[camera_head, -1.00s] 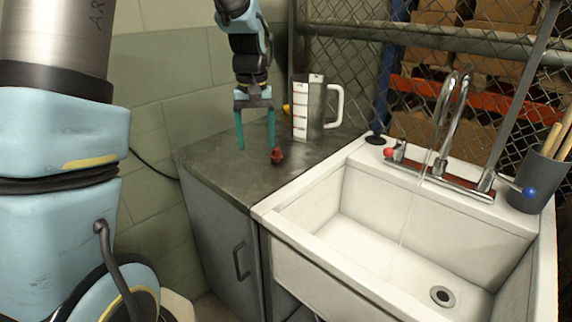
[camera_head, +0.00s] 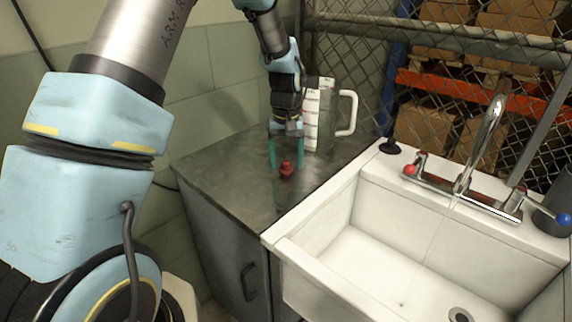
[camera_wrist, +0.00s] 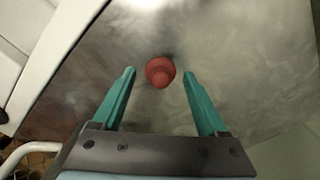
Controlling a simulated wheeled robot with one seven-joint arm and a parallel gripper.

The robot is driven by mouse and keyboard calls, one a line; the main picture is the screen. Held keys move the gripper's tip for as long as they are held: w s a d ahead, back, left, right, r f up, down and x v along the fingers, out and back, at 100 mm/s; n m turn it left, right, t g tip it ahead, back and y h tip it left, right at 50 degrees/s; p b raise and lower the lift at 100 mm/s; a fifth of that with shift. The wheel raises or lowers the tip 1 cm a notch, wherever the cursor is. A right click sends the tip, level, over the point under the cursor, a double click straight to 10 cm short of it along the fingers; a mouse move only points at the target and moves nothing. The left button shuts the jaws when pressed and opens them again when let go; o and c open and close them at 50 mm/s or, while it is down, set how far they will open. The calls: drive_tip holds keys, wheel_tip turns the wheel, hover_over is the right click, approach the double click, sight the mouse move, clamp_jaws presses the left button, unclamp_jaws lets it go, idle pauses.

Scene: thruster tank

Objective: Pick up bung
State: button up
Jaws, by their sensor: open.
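The bung is the small red piece (camera_head: 287,169) on the dark metal counter (camera_head: 225,170), just left of the sink. In the wrist view the red bung (camera_wrist: 160,72) lies between and slightly beyond the tips of the two teal fingers. My gripper (camera_head: 286,156) is open and points down over the counter. In the head view its fingers stand on either side of the bung, apart from it. The wrist view also shows my gripper (camera_wrist: 158,80) empty.
The white sink (camera_head: 350,215) with a running tap (camera_head: 485,140) is to the right. A black stopper-like piece (camera_head: 390,146) sits on its rim. A wire fence stands behind.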

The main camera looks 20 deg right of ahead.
drive_tip(key=shift+f, duration=0.55)
clamp_jaws()
